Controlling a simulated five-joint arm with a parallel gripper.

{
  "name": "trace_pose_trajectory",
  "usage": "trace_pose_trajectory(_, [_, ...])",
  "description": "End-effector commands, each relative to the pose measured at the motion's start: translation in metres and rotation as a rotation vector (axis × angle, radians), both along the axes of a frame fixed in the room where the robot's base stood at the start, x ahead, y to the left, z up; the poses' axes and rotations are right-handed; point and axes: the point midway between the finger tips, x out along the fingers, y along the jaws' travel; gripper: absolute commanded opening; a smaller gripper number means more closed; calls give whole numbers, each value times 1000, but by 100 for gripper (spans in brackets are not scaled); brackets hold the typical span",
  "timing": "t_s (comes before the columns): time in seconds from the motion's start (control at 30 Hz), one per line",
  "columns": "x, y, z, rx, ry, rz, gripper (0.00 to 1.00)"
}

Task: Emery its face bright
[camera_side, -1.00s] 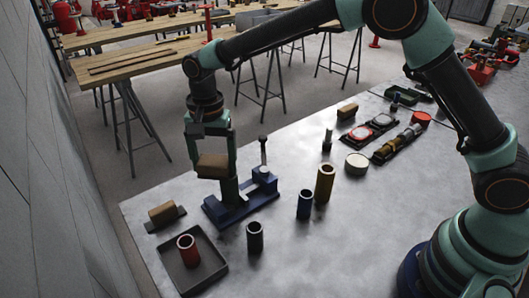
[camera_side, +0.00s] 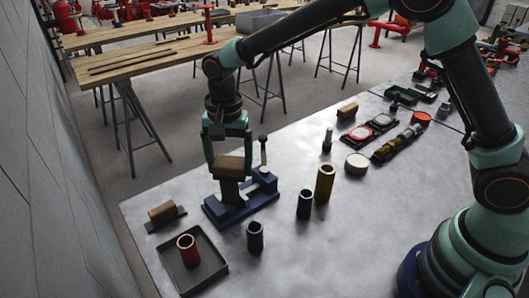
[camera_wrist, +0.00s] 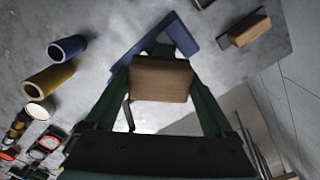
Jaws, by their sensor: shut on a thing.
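My gripper (camera_side: 229,158) is shut on a tan-brown block (camera_side: 231,168) and holds it level over the blue vise (camera_side: 240,208). In the wrist view the block (camera_wrist: 160,80) spans between the fingers, with part of the blue vise (camera_wrist: 183,35) beyond it. A dark green upright part (camera_side: 229,190) stands on the vise right below the block. I cannot tell whether the block touches it. The face on top of that part is hidden by the block.
A second tan block (camera_side: 162,212) lies on a dark holder at left. A dark tray (camera_side: 207,272) holds a red tube (camera_side: 187,250). Dark (camera_side: 255,237), blue (camera_side: 304,204) and brass (camera_side: 324,183) tubes stand to the right. The table's front right is bare.

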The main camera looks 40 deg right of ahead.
Motion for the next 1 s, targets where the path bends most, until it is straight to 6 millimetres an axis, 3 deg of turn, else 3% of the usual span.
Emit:
trace_pose_trajectory(0.5, [-15, -15, -1, -2, 4, 0, 43])
trace_pose_trajectory(1.0, [-16, -16, 4, -1, 2, 0, 43])
